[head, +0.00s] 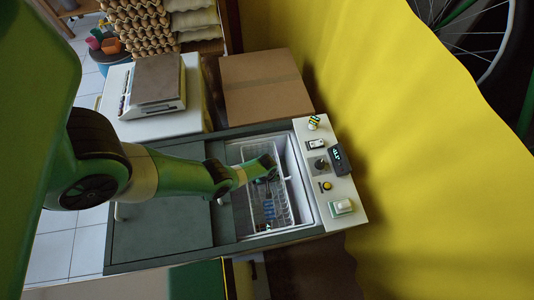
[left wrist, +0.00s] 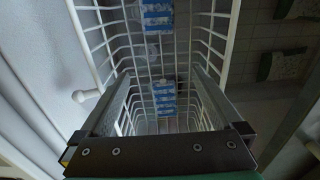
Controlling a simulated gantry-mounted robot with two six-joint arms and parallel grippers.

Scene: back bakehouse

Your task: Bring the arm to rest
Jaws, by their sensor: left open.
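My left arm comes in from the left in the head view and reaches over an open chest freezer (head: 310,190). My left gripper (head: 268,168) is at the white wire basket (head: 285,212) in the freezer opening. In the left wrist view my left gripper (left wrist: 160,78) is open, its two fingers spread wide with nothing held between them. Below and between them is the basket (left wrist: 222,45), with a blue-and-white pack (left wrist: 164,98) and another (left wrist: 156,14) in it. How deep the fingertips sit in the basket is hard to tell. My right gripper is in neither view.
A white control panel (head: 345,190) with switches and a small display (head: 337,160) borders the freezer's right side. A cardboard box (head: 265,85), a scale (head: 157,85) and stacked egg trays (head: 145,30) stand behind. A yellow sheet (head: 420,150) closes off the right.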

